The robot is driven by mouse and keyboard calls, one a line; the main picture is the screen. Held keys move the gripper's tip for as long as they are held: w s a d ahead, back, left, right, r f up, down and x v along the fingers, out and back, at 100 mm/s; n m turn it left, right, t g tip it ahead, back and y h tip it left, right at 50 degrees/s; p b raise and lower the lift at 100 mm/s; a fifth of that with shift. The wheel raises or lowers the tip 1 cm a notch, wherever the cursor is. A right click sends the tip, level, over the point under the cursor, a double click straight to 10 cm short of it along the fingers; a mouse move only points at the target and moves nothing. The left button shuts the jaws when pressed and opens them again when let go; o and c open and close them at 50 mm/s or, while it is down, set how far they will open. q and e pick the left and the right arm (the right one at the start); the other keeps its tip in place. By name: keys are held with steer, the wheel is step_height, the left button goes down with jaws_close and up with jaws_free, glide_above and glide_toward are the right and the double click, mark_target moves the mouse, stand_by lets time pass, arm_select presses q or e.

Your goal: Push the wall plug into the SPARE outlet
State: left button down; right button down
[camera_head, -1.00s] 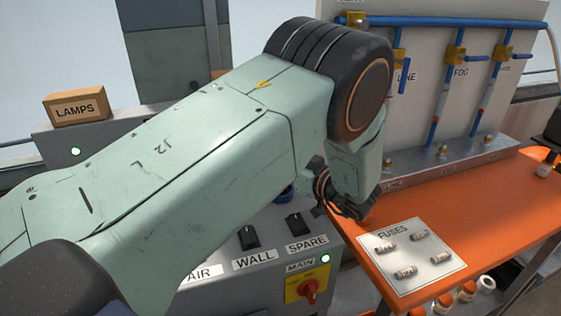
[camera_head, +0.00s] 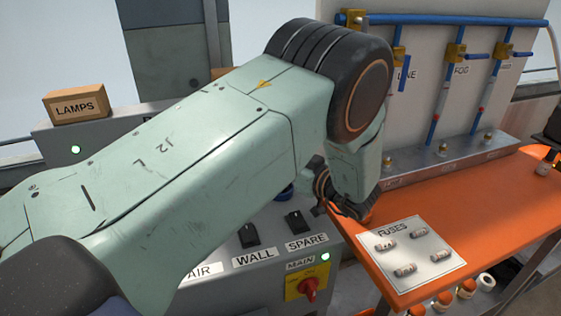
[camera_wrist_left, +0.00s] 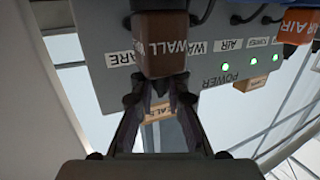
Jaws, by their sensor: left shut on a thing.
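In the left wrist view my left gripper (camera_wrist_left: 157,92) is shut on the wall plug (camera_wrist_left: 160,50), a brown block marked WALL. The plug is in front of the grey power panel, between the SPARE label (camera_wrist_left: 124,57) and the panel's WALL label (camera_wrist_left: 196,47). The SPARE outlet is hidden, and I cannot tell whether the plug touches it. In the head view my left arm hides the plug and the fingertips. The SPARE switch (camera_head: 294,221) and its label (camera_head: 306,242) show below the arm. My right gripper is not in view.
An orange-brown AIR plug (camera_wrist_left: 297,26) sits at the wrist view's right edge. A LAMPS box (camera_head: 76,105) stands on the grey cabinet. An orange table (camera_head: 480,205) with a fuse card (camera_head: 410,278) is at the right, before a board with blue pipes (camera_head: 440,100).

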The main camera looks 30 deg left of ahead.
arm_select(q)
steer(key=shift+f, duration=0.3)
steer(key=c, duration=1.3)
jaws_free()
steer(key=shift+r, duration=0.1)
step_height(320, 180, up, 10)
steer(key=shift+f, duration=0.1)
